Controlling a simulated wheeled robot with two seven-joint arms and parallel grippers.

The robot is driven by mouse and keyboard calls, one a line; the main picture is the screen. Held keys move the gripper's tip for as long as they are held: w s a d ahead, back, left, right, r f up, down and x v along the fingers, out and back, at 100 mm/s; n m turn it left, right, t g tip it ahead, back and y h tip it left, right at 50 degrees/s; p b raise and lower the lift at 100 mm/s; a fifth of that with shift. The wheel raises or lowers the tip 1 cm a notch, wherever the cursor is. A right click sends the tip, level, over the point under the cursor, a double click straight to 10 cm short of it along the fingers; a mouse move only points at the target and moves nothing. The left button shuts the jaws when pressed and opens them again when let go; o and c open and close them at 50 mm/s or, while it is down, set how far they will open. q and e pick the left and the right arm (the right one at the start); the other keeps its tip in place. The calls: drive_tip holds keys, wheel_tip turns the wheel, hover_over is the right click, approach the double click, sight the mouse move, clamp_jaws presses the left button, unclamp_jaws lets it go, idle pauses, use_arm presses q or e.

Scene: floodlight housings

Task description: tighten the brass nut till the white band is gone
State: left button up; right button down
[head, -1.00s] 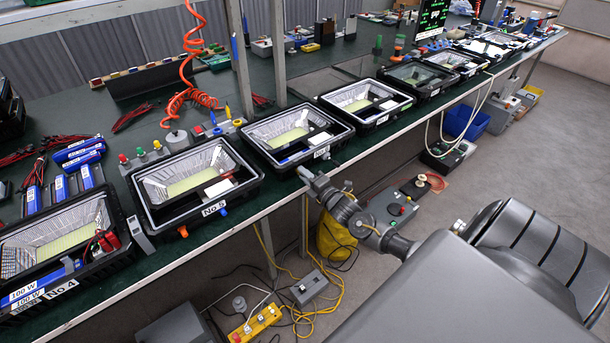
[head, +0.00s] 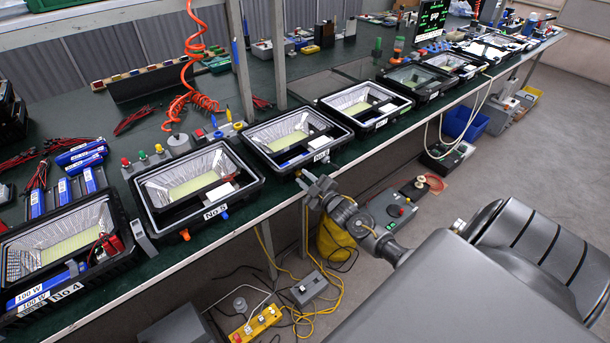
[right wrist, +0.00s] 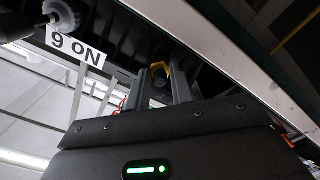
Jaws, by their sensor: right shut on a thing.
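My right gripper (head: 307,177) is at the front wall of the housing labelled No 6 (head: 288,137). In the right wrist view, the two grey fingers of my right gripper (right wrist: 161,82) stand on either side of a yellow brass-coloured nut (right wrist: 159,68) and are shut on it. The nut is partly hidden between the fingers, and its dark middle faces the camera. I cannot make out a white band. The No 6 label (right wrist: 75,47) shows upside down in the wrist view. My left gripper is out of view.
A grey round fitting (right wrist: 60,14) is beside the label in the wrist view. The pale bench edge (right wrist: 205,35) runs close by the fingers. Housing No 5 (head: 200,183) stands to the left, with orange and blue fittings. Another housing (head: 366,105) stands to the right.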

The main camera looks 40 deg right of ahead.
drive_tip(key=m+p, duration=0.1)
drive_tip(key=m, duration=0.3)
drive_tip(key=shift+m, duration=0.3)
drive_tip(key=shift+m+p, duration=0.3)
drive_tip(key=shift+m, duration=1.6)
drive_tip(key=c, duration=1.2)
unclamp_jaws()
drive_tip(key=shift+s, duration=0.15)
drive_tip(key=s+b, duration=0.1)
drive_tip(key=s, duration=0.9)
drive_tip(key=shift+s, duration=0.3)
drive_tip(key=shift+a, duration=0.1)
